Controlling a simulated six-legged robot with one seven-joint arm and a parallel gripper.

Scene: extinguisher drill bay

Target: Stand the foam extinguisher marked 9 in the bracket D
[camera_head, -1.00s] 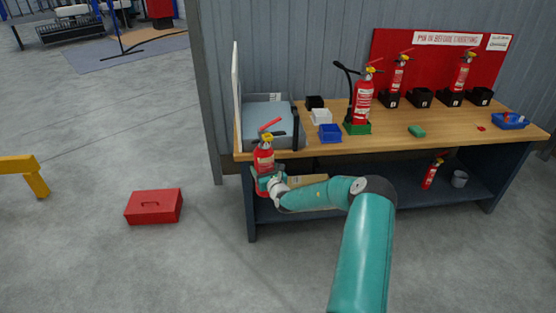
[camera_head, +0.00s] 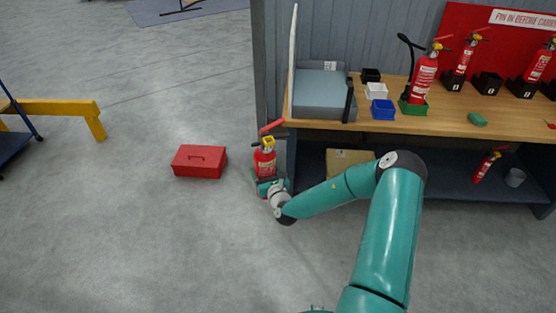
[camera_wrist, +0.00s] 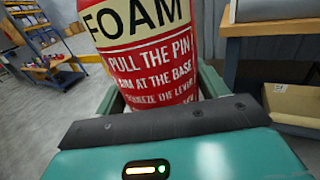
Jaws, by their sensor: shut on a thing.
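My gripper (camera_head: 270,187) is shut on a red fire extinguisher (camera_head: 264,162) with a yellow collar and red lever. It is held roughly upright, off the bench, by the bench's left end. In the wrist view the extinguisher (camera_wrist: 150,60) fills the space between the fingers. Its label reads FOAM; no number 9 shows. Black brackets stand at the back of the bench. One bracket (camera_head: 487,84) is empty, those on either side (camera_head: 452,83) (camera_head: 522,88) hold extinguishers, and another is cut by the right edge. I cannot read their letters.
The wooden bench (camera_head: 450,122) has a grey box (camera_head: 322,95), small bins and an extinguisher (camera_head: 424,78) on a green base. Another extinguisher (camera_head: 486,165) leans on the lower shelf. A red toolbox (camera_head: 199,161) and yellow barrier (camera_head: 60,108) stand left. The foreground floor is clear.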

